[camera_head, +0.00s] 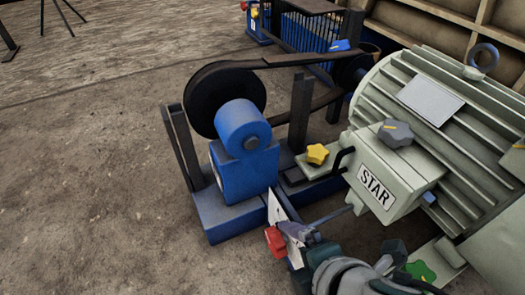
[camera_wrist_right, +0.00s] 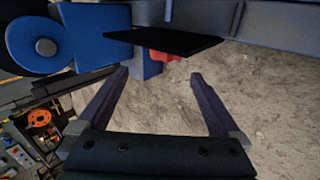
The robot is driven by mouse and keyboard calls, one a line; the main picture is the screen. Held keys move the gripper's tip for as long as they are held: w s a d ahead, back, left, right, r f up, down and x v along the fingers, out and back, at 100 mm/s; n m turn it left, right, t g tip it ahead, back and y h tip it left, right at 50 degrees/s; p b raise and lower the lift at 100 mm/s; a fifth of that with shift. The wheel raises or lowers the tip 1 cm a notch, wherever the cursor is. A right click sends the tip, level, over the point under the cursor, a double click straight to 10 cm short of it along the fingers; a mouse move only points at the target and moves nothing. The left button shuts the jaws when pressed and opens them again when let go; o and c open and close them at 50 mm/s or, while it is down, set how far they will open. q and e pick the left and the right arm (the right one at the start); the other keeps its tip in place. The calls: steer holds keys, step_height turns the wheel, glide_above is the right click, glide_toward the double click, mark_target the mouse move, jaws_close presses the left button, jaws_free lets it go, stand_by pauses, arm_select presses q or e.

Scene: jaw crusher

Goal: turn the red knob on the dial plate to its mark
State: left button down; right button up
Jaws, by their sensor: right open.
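The red knob (camera_head: 275,242) sticks out from the white dial plate (camera_head: 276,210) at the front of the blue machine base. My right gripper (camera_head: 294,231) is beside the plate and overlaps part of it in the head view. In the right wrist view the red knob (camera_wrist_right: 166,56) shows only partly, behind a dark flat plate (camera_wrist_right: 165,41). There my right gripper (camera_wrist_right: 160,75) is open, its two fingers apart with nothing between them. The knob lies just beyond the fingertips. The dial's mark cannot be made out. My left gripper is not in view.
A grey motor (camera_head: 440,105) with a STAR box (camera_head: 385,180) stands close on the right. A yellow star knob (camera_head: 317,154) and a green one (camera_head: 420,270) are nearby. A blue bearing block (camera_head: 240,165) stands behind the plate. The dirt floor (camera_head: 90,190) at left is clear.

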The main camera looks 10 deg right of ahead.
mark_target(280, 246)
steer(key=shift+n, duration=0.3)
steer(key=b+x, duration=0.6)
steer(key=x, duration=0.1)
steer(key=s+f+b+x, duration=0.1)
steer(key=b+x, duration=0.2)
steer(key=shift+w+d+f, duration=0.2)
steer(key=shift+f, duration=0.05)
steer(key=shift+w+a+f+b, duration=0.1)
steer(key=shift+w+f+b, duration=0.25)
steer(key=shift+b, duration=0.1)
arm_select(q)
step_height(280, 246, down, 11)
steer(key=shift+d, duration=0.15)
arm_select(e)
steer(key=shift+r, duration=0.1)
steer(key=c, duration=1.3)
